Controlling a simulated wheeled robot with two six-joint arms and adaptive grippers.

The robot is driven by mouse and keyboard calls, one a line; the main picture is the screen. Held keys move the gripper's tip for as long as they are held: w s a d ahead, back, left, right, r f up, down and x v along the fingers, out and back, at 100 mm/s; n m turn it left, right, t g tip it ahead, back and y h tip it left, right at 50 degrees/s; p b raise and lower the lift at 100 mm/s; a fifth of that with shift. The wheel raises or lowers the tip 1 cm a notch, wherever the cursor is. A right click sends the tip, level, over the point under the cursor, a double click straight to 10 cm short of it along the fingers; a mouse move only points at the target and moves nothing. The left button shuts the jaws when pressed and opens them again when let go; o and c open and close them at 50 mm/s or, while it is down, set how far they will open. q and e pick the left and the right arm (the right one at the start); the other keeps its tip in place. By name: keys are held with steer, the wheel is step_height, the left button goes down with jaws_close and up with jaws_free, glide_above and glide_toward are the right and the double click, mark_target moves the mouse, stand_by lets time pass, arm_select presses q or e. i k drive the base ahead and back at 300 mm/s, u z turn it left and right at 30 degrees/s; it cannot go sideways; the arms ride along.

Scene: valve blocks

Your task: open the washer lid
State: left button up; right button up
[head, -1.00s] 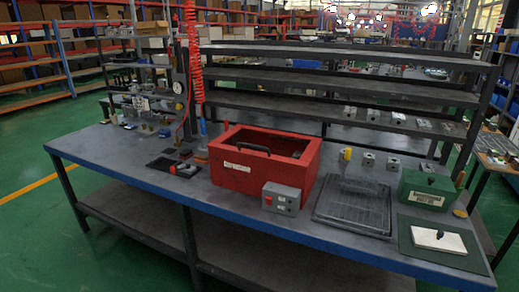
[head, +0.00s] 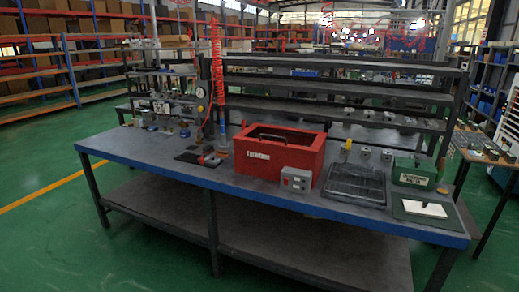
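A red box-shaped washer (head: 268,166) with a pale label on its front stands at the middle of the workbench (head: 135,149). Inside its raised rim a dark bar, like a handle, shows below the top edge. I cannot tell whether this belongs to a recessed lid or to the inside. No raised lid shows above the box. A grey control box (head: 297,180) with a red button stands in front of its right corner. Neither of my grippers is in view.
A black ribbed tray (head: 355,184), a green box (head: 414,173) and a white pad on a dark green mat (head: 423,209) lie to the right. A red coiled hose (head: 216,70) hangs behind, left of the washer. Green floor lies clear before the bench.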

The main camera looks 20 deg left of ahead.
mark_target(316, 148)
steer(key=z, duration=0.55)
steer(key=k, duration=0.15)
steer(key=u, duration=1.55)
steer(key=i, duration=1.05)
steer(key=z, duration=0.75)
steer(key=i, duration=0.8)
steer(key=z, duration=0.9)
